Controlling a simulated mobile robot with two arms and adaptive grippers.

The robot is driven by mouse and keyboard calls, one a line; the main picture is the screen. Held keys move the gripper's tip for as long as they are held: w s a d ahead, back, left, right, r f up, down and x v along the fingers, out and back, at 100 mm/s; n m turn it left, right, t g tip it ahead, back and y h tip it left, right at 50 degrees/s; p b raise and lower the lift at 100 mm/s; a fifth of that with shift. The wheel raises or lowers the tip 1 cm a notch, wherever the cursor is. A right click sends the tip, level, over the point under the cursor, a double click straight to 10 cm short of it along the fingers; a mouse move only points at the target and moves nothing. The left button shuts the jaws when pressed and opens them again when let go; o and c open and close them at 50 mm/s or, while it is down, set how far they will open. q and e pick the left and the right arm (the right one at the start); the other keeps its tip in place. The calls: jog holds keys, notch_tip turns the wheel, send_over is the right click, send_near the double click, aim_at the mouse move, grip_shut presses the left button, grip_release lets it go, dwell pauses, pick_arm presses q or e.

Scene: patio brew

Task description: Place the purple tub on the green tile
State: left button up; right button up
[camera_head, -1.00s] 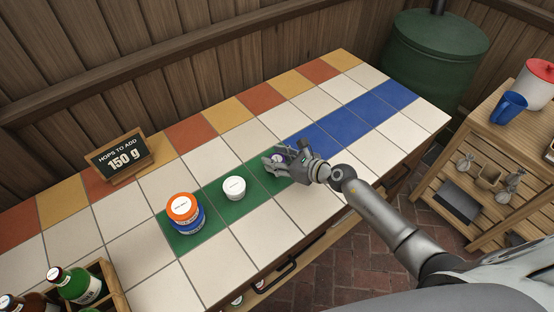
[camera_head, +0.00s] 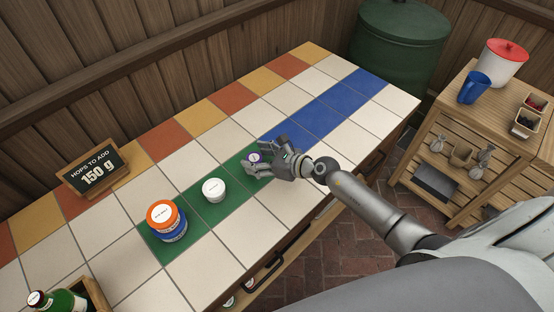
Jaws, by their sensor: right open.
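The purple tub (camera_head: 254,157) has a white-labelled lid and sits at the far end of the green tile strip (camera_head: 232,200). My right gripper (camera_head: 256,160) is open at the tub, with its fingers on either side of it. The fingers partly hide the tub, and I cannot tell whether they touch it. A white tub (camera_head: 213,190) stands on the middle green tile. An orange-lidded tub (camera_head: 163,214) sits on a blue tub (camera_head: 174,233) on the near green tile. My left gripper is not in view.
A sign reading 150 g (camera_head: 94,170) stands at the left back. A crate with a green bottle (camera_head: 62,301) is at the lower left. Blue tiles (camera_head: 325,110) run toward the far right. A wooden shelf (camera_head: 470,140) with a blue mug (camera_head: 474,88) stands at right.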

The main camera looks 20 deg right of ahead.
jog(key=v, duration=0.9)
jog(key=shift+s+d, duration=0.1)
jog(key=shift+s+d+r, duration=0.3)
jog(key=shift+s, duration=0.15)
